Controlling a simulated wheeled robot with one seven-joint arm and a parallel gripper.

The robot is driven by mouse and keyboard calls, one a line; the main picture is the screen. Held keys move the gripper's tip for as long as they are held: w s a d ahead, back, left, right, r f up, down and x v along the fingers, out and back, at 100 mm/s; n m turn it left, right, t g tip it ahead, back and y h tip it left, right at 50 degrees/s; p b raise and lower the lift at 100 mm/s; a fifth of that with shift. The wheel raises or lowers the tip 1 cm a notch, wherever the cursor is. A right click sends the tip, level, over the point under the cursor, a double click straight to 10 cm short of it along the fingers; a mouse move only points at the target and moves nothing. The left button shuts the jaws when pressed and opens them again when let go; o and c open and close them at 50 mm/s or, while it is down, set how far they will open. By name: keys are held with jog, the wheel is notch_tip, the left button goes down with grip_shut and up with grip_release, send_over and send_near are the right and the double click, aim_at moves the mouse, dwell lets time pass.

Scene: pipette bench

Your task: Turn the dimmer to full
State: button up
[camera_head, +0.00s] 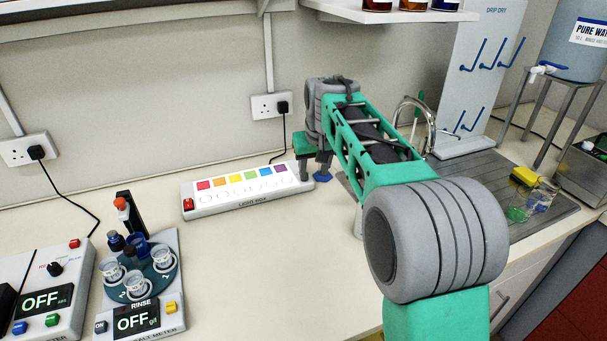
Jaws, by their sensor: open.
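The light box (252,199) is a long pale bar on the bench near the back wall, with a row of coloured squares, a row of circles and a red switch (188,204) at its left end. My gripper (314,168) points down at the right end of the light box, with its fingers apart. A small blue part (322,176) shows low at the fingers; I cannot tell whether it is a knob or part of my gripper. No dimmer can be made out for certain; my gripper and arm cover part of the bench there.
Two meters reading OFF, one grey with a black knob (55,268) and one with a carousel of cups (150,270), stand at left. A sink tap (428,112), drying rack (478,75) and glassware (535,197) are at right. The front middle bench is clear.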

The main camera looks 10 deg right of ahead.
jog(key=w+f, duration=0.4)
jog(key=w, duration=0.1)
jog(key=w+f, duration=0.3)
jog(key=w, duration=0.1)
jog(key=w+f, duration=0.4)
jog(key=w, duration=0.1)
jog(key=shift+w+d+f+p, duration=0.15)
jog(key=shift+w+f+p, duration=0.15)
jog(key=shift+w+p, duration=0.05)
jog(key=shift+c, duration=0.4)
grip_shut()
